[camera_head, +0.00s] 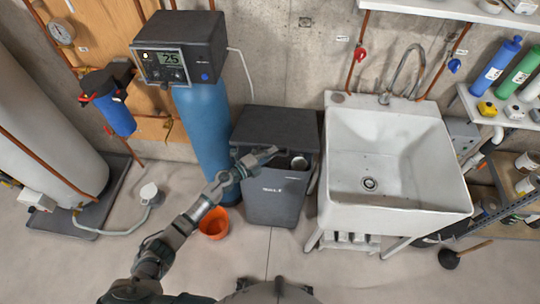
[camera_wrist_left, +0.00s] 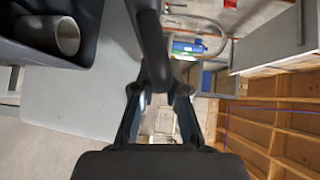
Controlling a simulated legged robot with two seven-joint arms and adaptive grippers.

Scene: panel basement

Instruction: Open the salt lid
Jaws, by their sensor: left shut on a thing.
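The salt bin (camera_head: 277,198) is a dark grey box with pale lettering on its front, standing between the blue tank and the sink. Its black salt lid (camera_head: 275,124) is the panel at the top back. In front of the lid is an open recess with a pale cup-like thing (camera_head: 299,163) inside, also seen in the left wrist view (camera_wrist_left: 67,36). My left gripper (camera_head: 268,154) reaches the lid's front edge. In the wrist view its fingers (camera_wrist_left: 160,95) close around a dark bar-like edge, apparently the lid's. The lid's exact tilt is unclear. My right gripper is not in view.
A white sink (camera_head: 390,160) stands close on the right of the bin. A blue tank (camera_head: 205,125) with a control head and an orange bucket (camera_head: 214,223) stand on the left. Shelves (camera_head: 515,205) line the far right. The floor in front of the bin is mostly clear.

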